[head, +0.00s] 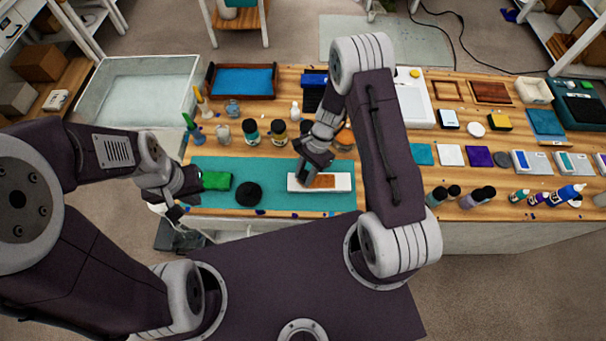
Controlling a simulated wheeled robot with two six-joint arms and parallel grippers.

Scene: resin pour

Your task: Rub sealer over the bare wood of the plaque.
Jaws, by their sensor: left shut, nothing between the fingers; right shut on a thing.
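The plaque looks like a long white piece (342,183) with an orange-brown wood patch (323,182) in its middle. It lies on the teal mat (290,203). My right gripper (307,178) points down at the plaque's left part and covers some of it. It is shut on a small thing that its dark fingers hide. I cannot tell whether that thing touches the wood. My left gripper (176,208) is shut and empty at the left front edge of the table, left of the mat.
A green block (216,181) and a black round thing (248,194) lie on the mat left of the plaque. Several bottles and jars (278,133) stand behind. Pads, boxes and bottles fill the right side. A dark tray with blue lining (275,94) stands at the back.

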